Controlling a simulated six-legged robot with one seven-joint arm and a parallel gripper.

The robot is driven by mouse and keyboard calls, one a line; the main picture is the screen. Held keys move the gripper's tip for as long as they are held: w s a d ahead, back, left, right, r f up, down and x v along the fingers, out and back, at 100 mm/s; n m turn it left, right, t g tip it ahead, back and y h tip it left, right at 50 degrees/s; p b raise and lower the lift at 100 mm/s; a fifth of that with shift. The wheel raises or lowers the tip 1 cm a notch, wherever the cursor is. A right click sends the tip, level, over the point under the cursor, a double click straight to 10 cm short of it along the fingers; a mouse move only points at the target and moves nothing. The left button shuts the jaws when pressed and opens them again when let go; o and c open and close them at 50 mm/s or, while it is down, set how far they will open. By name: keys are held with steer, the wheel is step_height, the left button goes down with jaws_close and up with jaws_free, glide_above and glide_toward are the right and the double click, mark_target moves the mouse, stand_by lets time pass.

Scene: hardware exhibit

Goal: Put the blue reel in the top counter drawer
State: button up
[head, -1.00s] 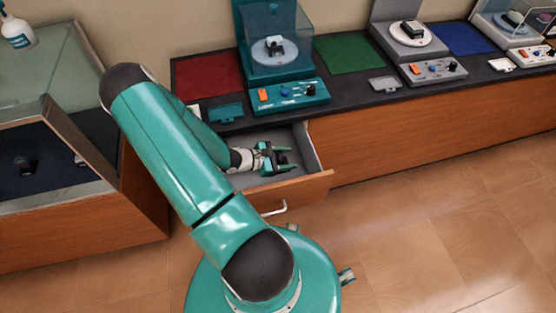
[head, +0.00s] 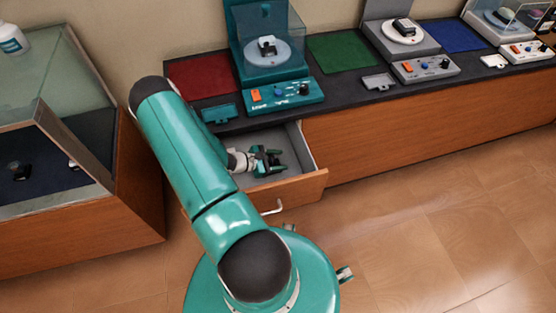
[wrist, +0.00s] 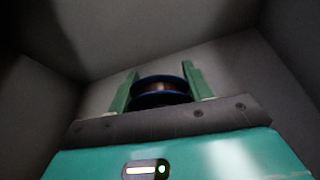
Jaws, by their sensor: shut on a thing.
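The top counter drawer (head: 308,185) is pulled open below the black countertop, with a wooden front and a grey inside. My gripper (head: 276,159) is inside the drawer opening, reaching in from the left. In the wrist view my gripper (wrist: 160,84) has its two green fingers on either side of the blue reel (wrist: 162,98), shut on it. The reel has blue rims and a dark brown winding. Grey drawer walls surround it. Whether the reel touches the drawer floor I cannot tell. In the head view the reel is too small and hidden to make out.
A teal machine (head: 280,95) with a clear cover stands on the counter above the drawer. Red (head: 200,75) and green (head: 342,52) mats lie beside it. A glass display case (head: 75,150) stands at the left. The floor at the right is clear.

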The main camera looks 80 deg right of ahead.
steer(key=shift+f, duration=0.15)
steer(key=o, duration=1)
steer(key=shift+w+r, duration=0.15)
steer(key=shift+r, duration=0.05)
steer(key=v, duration=0.7)
steer(key=shift+a, duration=0.2)
